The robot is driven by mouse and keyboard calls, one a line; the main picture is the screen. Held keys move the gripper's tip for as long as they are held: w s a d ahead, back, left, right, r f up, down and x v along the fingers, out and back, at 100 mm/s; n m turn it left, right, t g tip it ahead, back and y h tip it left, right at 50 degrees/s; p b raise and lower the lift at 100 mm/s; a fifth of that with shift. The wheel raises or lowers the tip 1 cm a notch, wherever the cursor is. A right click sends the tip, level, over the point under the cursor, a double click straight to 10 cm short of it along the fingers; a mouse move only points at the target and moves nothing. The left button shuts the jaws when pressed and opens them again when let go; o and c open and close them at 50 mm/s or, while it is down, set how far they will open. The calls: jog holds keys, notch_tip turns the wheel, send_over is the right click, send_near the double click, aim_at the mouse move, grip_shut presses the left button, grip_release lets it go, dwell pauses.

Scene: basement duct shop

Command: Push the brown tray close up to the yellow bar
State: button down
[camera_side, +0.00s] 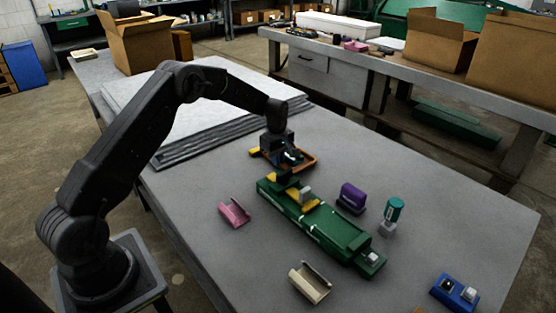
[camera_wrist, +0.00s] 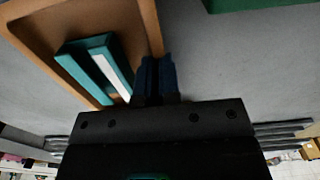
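The brown tray (camera_side: 309,162) lies on the grey table beyond the green fixture, with a teal and white item (camera_side: 292,156) in it. In the wrist view the tray (camera_wrist: 125,12) fills the upper left, with the teal item (camera_wrist: 85,70) inside. A yellow piece (camera_side: 254,151) shows at the tray's left end; yellow parts (camera_side: 308,206) also sit on the green fixture, and I cannot tell which is the bar. My gripper (camera_side: 286,178) is down by the tray's near side; its fingers (camera_wrist: 157,65) are together and empty beside the tray's rim. Contact is unclear.
The green fixture (camera_side: 338,231) lies close in front of the tray. A purple block (camera_side: 352,197), teal-topped stamp (camera_side: 393,210), pink holder (camera_side: 234,213), cream holder (camera_side: 310,283) and blue block (camera_side: 455,292) stand around it. Flat sheets (camera_side: 205,115) lie behind left.

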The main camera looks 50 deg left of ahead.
jog(key=c, duration=1.3)
grip_release()
jog(key=shift+o, duration=0.2)
jog(key=shift+r, duration=0.1)
notch_tip(320, 180, up, 14)
